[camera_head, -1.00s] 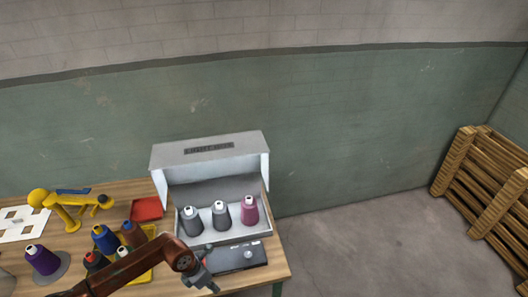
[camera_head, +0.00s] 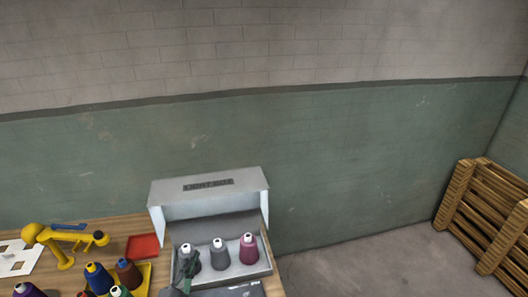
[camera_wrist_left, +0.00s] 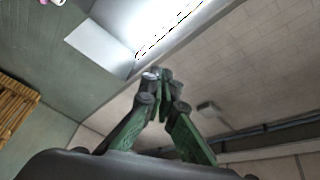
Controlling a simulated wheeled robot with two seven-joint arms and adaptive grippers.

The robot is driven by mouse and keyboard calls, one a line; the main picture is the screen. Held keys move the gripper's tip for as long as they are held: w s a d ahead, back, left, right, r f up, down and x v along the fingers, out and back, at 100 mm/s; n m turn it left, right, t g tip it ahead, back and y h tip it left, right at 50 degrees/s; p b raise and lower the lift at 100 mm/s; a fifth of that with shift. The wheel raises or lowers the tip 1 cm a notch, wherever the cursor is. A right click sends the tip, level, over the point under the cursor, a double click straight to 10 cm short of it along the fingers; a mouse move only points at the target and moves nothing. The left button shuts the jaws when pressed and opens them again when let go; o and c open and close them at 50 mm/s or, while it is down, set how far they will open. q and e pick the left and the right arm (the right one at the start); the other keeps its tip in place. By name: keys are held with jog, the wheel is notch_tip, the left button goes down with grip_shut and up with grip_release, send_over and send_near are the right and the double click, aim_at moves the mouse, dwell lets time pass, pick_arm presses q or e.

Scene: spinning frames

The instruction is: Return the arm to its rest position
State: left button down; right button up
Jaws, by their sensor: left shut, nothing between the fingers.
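My left gripper (camera_head: 187,268) shows at the bottom edge of the head view, in front of the left grey cone, and covers part of it. Its arm is below the picture edge. In the left wrist view its green fingers (camera_wrist_left: 161,78) meet at the tips with nothing between them. That view faces upward to the ceiling and the pale light box. My right gripper is not in view.
The light box (camera_head: 208,190) holds two grey cones (camera_head: 219,258) and a mauve cone (camera_head: 249,250) on the wooden table (camera_head: 120,226). A red tray (camera_head: 142,246), a yellow stand (camera_head: 62,236) and several coloured cones are left. Wooden pallets (camera_head: 485,205) lean far right.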

pick_arm(q)
jog(key=s+a+f+n+g+y, duration=0.3)
jog(key=s+a+f+n+g, duration=0.15)
jog(key=a+f, duration=0.35)
jog(key=s+a+f+n+g+y, duration=0.3)
jog(key=s+a+f+n, duration=0.3)
jog(key=f, duration=0.4)
jog(key=s+f+n+g+h, duration=0.1)
jog(key=s+f+n+g, duration=0.1)
jog(key=s+f+g, duration=0.5)
jog(key=s+f+n+g+h, duration=0.15)
jog(key=s+f, duration=0.25)
jog(key=s, duration=0.7)
jog(key=s+d+f+b, duration=0.1)
jog(key=s+f+b, duration=0.1)
jog(key=f, duration=1.6)
jog(key=s+d+f+b, duration=0.1)
jog(key=f+b, duration=0.2)
jog(key=f, duration=1.5)
jog(key=s+f+m+g+b, duration=0.1)
jog(key=s+f+b, duration=0.2)
jog(key=s+f, duration=1.6)
jog(key=shift+f+g, duration=0.4)
jog(key=shift+f, duration=0.1)
